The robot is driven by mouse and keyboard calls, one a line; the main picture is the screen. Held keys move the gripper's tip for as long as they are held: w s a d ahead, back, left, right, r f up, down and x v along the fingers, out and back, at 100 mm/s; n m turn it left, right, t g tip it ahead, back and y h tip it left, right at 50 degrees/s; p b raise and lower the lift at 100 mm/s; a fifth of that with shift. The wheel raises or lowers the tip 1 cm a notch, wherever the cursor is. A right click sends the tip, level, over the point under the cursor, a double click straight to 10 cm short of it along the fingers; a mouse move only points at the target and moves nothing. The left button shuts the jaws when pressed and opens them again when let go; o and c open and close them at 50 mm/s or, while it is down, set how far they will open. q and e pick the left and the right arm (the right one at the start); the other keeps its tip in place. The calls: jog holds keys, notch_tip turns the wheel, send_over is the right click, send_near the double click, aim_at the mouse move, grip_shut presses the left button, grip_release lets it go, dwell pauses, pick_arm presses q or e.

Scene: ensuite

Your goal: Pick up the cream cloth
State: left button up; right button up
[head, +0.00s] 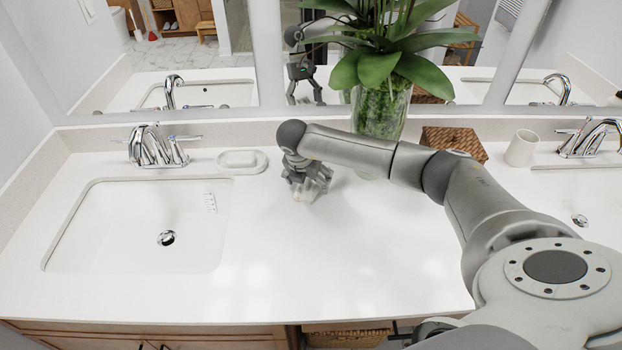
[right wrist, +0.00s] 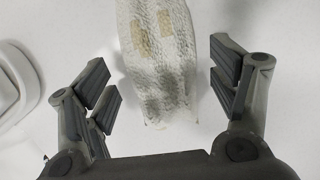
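The cream cloth (right wrist: 165,50) is a crumpled, textured strip with tan patches, lying on the white counter. In the head view the cloth (head: 318,184) shows only in part, because my right gripper (head: 304,180) is over it. In the right wrist view my right gripper (right wrist: 166,85) is open, with one finger on each side of the cloth. Gaps show between the fingers and the cloth. My left gripper is not in view.
A white soap dish (head: 242,161) lies left of the gripper, beside the sink (head: 130,225). A glass vase with a plant (head: 380,112), a wicker box (head: 454,141) and a cup (head: 521,148) stand behind. The counter's front middle (head: 320,270) is clear.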

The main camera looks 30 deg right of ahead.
jog(key=c, duration=1)
jog(key=shift+c, duration=0.2)
jog(key=shift+r, duration=0.15)
jog(key=shift+r, duration=0.25)
notch_tip(320, 180, up, 2)
jog(key=shift+b, duration=0.4)
jog(key=s+a+r, duration=0.1)
jog(key=r, duration=0.1)
jog(key=s+r+b, duration=0.1)
jog(key=s+r, duration=0.1)
jog(key=s+a+r+b, duration=0.1)
jog(key=r, duration=0.1)
jog(key=shift+s+a, duration=0.15)
jog(key=shift+a, duration=0.15)
jog(key=s+a+r+b, duration=0.1)
jog(key=s+a+r, duration=0.3)
jog(key=s, duration=0.3)
jog(key=shift+s+a+r+b, duration=0.15)
jog(key=shift+s+a+b, duration=0.15)
jog(key=shift+s+b, duration=0.1)
